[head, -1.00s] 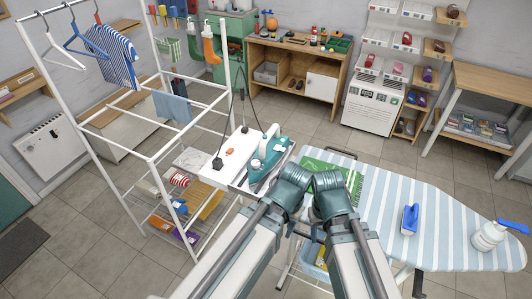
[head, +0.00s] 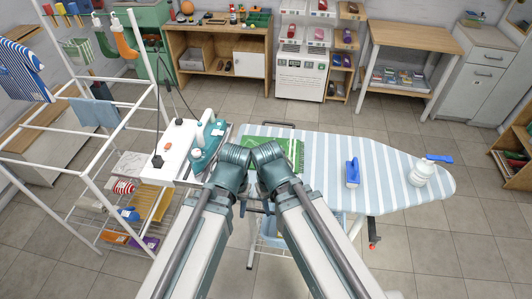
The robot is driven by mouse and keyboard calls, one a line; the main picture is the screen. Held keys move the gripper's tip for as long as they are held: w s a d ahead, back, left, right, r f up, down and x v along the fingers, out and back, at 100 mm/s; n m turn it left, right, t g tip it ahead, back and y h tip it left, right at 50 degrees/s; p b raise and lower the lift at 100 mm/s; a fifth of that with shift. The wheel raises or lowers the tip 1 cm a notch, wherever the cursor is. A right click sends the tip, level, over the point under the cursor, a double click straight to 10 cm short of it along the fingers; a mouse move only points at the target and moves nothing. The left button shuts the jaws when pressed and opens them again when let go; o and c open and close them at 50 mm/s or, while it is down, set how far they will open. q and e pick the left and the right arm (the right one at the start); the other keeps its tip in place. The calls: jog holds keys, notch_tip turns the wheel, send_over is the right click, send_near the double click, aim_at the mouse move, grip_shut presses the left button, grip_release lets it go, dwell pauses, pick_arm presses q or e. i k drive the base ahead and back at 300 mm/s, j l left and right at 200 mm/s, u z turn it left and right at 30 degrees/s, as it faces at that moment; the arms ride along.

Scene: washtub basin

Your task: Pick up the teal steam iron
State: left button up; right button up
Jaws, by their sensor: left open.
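The teal steam iron (head: 208,142) rests on a rest plate at the left end of the ironing board (head: 325,170), beside a white steam station (head: 177,152). A dark cord rises behind it. My two arms come up from the bottom of the head view and bend just right of the iron, apart from it. My left gripper (head: 247,207) shows only in small part between the arms, below the bend; it is open and holds nothing that I can see. My right gripper is hidden behind my arm.
A white drying rack (head: 84,172) stands close left of the iron. The floor at right is clear.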

aim_at(208, 145)
jog(key=i+j+z, duration=0.2)
jog(key=i+j, duration=0.15)
jog(key=i+j+z, duration=0.2)
jog(key=i+j, duration=0.15)
jog(key=k+j, duration=0.05)
jog(key=j, duration=0.05)
